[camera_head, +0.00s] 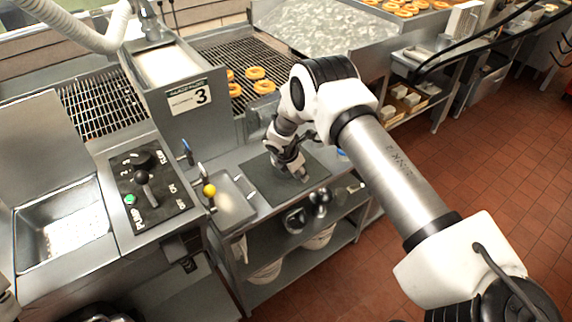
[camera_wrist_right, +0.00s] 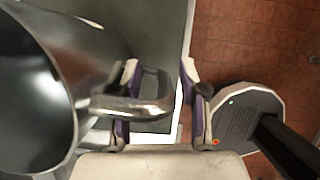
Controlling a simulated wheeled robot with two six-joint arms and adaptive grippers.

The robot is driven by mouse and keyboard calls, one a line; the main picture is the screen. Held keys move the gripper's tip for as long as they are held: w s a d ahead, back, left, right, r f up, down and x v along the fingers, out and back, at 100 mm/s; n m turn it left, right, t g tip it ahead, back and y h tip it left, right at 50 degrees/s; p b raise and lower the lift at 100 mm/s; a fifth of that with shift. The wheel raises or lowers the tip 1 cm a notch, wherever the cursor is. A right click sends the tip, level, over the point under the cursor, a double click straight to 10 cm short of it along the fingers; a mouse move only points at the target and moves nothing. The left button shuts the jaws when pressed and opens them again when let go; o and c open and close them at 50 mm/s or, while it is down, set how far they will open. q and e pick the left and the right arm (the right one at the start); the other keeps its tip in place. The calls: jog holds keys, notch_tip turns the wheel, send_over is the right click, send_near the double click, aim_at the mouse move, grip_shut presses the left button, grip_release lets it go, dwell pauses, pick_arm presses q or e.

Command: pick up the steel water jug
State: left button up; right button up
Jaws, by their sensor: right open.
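The steel water jug (camera_wrist_right: 45,85) fills the left of the right wrist view, its round, shiny mouth facing the camera. Its looped handle (camera_wrist_right: 130,106) reaches right, in between the two fingers of my right gripper (camera_wrist_right: 159,75). The fingers stand apart, one on each side of the handle's outer part, and the gripper is open. In the head view my right gripper (camera_head: 292,170) is low over the dark mat (camera_head: 312,160) on the steel counter. The jug is mostly hidden there by the gripper and wrist. My left gripper is not in view.
A lever with a yellow knob (camera_head: 209,190) stands left of the mat, beside a shallow tray (camera_head: 235,205). Behind are the number 3 hopper (camera_head: 185,100) and a wire conveyor with donuts (camera_head: 254,73). Steel bowls (camera_head: 295,220) sit on the shelf below. Open tiled floor (camera_head: 510,150) lies right.

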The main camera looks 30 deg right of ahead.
jog(key=shift+s+r, duration=0.15)
jog(key=shift+r, duration=0.1)
jog(key=shift+c, duration=0.3)
grip_shut()
jog(key=shift+r, duration=0.15)
